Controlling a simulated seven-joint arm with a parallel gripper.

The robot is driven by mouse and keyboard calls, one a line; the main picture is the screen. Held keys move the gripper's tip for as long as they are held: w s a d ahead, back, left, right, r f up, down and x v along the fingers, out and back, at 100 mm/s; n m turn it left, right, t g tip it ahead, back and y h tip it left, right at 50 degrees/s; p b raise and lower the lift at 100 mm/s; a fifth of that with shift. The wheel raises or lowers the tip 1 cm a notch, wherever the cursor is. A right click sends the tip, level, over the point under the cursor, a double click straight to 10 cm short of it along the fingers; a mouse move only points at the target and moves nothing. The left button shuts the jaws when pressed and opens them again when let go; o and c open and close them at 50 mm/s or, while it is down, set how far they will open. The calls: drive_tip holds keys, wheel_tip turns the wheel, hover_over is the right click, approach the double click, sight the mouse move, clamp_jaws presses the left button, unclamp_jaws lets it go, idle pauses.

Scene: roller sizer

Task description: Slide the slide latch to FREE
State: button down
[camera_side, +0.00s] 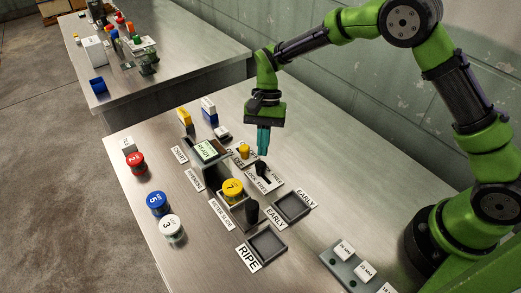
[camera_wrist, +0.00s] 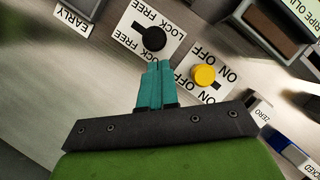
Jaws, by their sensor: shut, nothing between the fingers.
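The slide latch's black knob (camera_side: 262,171) stands on a white plate lettered LOCK and FREE, near the middle of the bench. In the wrist view the round black knob (camera_wrist: 154,38) sits just beyond my fingertips, with dark slot showing on its upper-left side. I cannot tell surely which word the knob is at. My gripper (camera_side: 263,151) has teal fingers pointing down, shut and empty, above and close to the latch. Its fingertips (camera_wrist: 158,66) lie at the plate's near edge in the wrist view; contact is not clear.
A yellow knob (camera_wrist: 204,75) on an ON/OFF plate is close beside the fingers. A yellow roller (camera_side: 232,188) sits in the sizer, near a dark upright handle (camera_side: 252,211). EARLY (camera_side: 293,208) and RIPE (camera_side: 268,246) trays lie in front. Red, blue and white rollers stand left.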

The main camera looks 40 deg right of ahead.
drive_tip(key=shift+s+a, duration=0.25)
drive_tip(key=shift+s+r, duration=0.1)
drive_tip(key=shift+s, duration=0.05)
drive_tip(key=shift+s, duration=1.7)
drive_tip(key=shift+w, duration=0.1)
drive_tip(key=shift+w+d, duration=0.25)
drive_tip(key=shift+d, duration=0.05)
drive_tip(key=shift+w+d+f, duration=0.25)
drive_tip(key=shift+w+d, duration=0.85)
drive_tip(key=v, duration=1)
drive_tip(key=shift+w+r, duration=0.1)
